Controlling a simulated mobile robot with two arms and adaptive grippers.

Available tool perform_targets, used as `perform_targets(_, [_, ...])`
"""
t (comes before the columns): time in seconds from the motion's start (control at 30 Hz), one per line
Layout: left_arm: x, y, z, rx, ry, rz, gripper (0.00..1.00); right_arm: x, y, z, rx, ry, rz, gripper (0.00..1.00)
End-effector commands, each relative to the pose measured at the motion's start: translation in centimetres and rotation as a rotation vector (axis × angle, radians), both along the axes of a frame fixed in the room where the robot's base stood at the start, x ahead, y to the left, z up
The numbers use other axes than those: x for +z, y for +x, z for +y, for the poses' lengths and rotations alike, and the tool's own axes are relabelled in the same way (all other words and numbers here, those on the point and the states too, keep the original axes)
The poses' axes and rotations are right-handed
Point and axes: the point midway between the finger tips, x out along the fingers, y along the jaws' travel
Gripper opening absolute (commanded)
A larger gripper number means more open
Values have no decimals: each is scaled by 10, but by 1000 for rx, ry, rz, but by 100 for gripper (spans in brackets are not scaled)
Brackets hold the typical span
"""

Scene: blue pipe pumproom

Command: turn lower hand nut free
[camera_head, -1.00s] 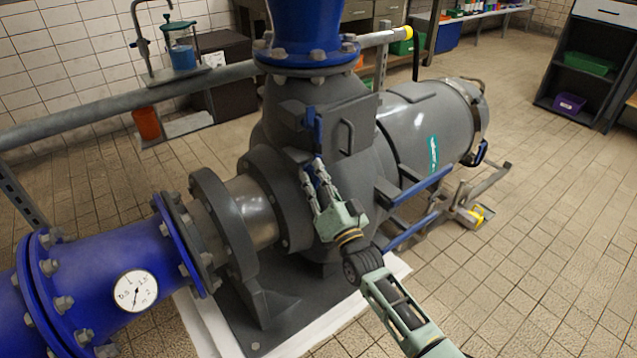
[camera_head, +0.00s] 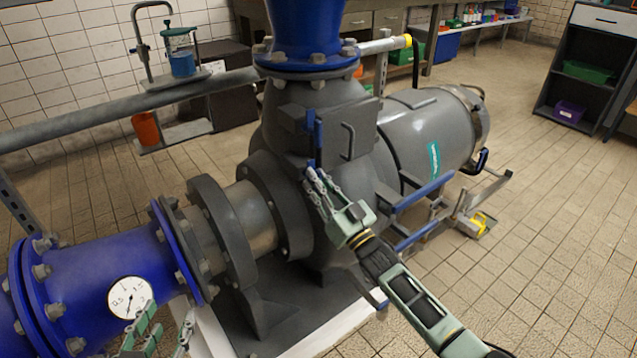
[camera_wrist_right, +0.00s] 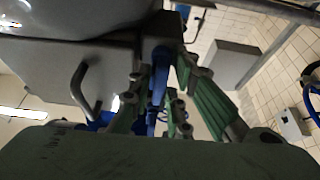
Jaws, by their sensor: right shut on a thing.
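The grey pump (camera_head: 345,185) has a square cover plate (camera_head: 362,128) with a bar handle (camera_head: 347,142). A blue upper hand nut (camera_head: 312,124) sits at the plate's left edge. My right gripper (camera_head: 314,177) is at the blue lower hand nut below it, which the fingers mostly hide in the head view. In the right wrist view, the blue lower hand nut (camera_wrist_right: 160,75) stands between the green fingers, and my right gripper (camera_wrist_right: 157,95) is shut on it. My left gripper (camera_head: 172,318) is at the bottom left, fingers apart and empty, in front of the blue pipe.
A blue flanged pipe (camera_head: 85,290) with a round gauge (camera_head: 130,298) lies at the lower left. A grey rail (camera_head: 120,115) runs behind the pump. A blue-handled frame (camera_head: 425,190) stands right of the pump.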

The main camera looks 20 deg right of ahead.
Motion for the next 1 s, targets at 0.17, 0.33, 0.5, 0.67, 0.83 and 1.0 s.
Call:
perform_targets(0.17, [0, 0, 0, 0, 0, -2, 40, -2, 0, 0, -1, -8, 3, 0])
perform_targets(0.33, [0, 0, 0, 0, 0, -2, 40, -2, 0, 0, -1, -7, 3, 0])
perform_targets(0.5, [0, 0, 0, 0, 0, -1, 40, -2, 0, 0, -1, -5, 1, 28])
perform_targets(0.67, [0, 0, 0, 0, 0, -1, 40, -1, 0, 0, 0, -4, 1, 28])
perform_targets(0.83, [0, 0, 0, -1, 0, 1, 40, -2, -3, -1, 0, -4, 1, 28])
perform_targets(1.0, [0, 0, 0, -1, 0, 1, 40, -13, -24, -9, -1, -3, 4, 28])
